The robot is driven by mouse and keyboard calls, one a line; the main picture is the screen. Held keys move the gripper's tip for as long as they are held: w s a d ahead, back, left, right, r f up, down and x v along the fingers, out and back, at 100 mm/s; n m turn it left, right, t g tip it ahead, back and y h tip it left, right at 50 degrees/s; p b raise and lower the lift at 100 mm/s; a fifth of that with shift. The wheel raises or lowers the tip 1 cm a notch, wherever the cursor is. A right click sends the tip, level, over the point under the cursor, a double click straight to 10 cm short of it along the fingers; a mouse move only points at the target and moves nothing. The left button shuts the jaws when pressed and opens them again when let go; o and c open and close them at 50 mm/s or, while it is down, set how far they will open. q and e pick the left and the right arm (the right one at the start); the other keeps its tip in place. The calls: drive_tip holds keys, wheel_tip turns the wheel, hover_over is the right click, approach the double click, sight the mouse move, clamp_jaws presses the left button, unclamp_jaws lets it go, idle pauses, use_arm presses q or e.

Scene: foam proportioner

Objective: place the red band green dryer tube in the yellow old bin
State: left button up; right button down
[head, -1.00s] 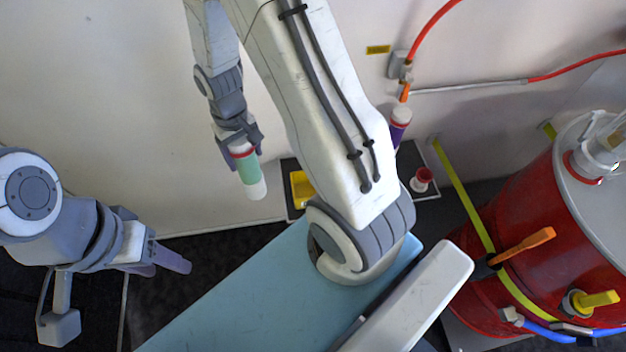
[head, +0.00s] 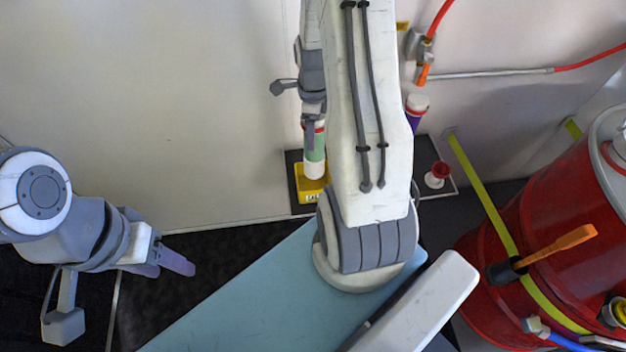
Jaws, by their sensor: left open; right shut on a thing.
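The green dryer tube (head: 314,150) has a red band near its top and a white lower end. My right gripper (head: 313,128) is shut on its upper part and holds it upright. The yellow bin (head: 311,195) stands on the dark shelf, and the tube's lower end overlaps it in the picture. I cannot tell whether the end is inside the bin or above it. My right arm hides part of the area right of the bin. My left gripper (head: 172,261) is open and empty, low at the left, well away from the tube and bin.
On the dark shelf (head: 447,187) stands a small red and white spool-like part (head: 437,174). A purple tube with a white cap (head: 416,108) is fitted below an orange-ended line on the wall. A large red drum (head: 540,240) with a yellow strap fills the right side.

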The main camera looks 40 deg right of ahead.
sight(313, 154)
wheel_tip(313, 154, down, 9)
drive_tip(key=shift+f, duration=0.1)
idle(0.3)
drive_tip(key=shift+f, duration=0.1)
unclamp_jaws()
wheel_tip(313, 154, up, 12)
drive_tip(key=shift+r, duration=0.1)
drive_tip(key=shift+w+a+r, duration=0.1)
drive_tip(key=shift+a+r, duration=0.05)
drive_tip(key=shift+a, duration=0.1)
drive_tip(key=s+a+r+n, duration=0.1)
drive_tip(key=a+r+n, duration=0.3)
drive_tip(key=a+n, duration=0.4)
drive_tip(key=a+r+n, duration=0.4)
drive_tip(key=a+n, duration=0.3)
drive_tip(key=a, duration=0.3)
drive_tip(key=s+a+r+n, duration=0.2)
drive_tip(key=s+a+n, duration=0.4)
drive_tip(key=n, duration=0.4)
drive_tip(key=s+a+r+n+y, duration=0.1)
drive_tip(key=s+a+r+n, duration=0.2)
drive_tip(key=s+a+n, duration=0.3)
drive_tip(key=s+n, duration=0.3)
drive_tip(key=n, duration=0.1)
drive_tip(key=shift+s+a, duration=0.25)
drive_tip(key=shift+s, duration=0.05)
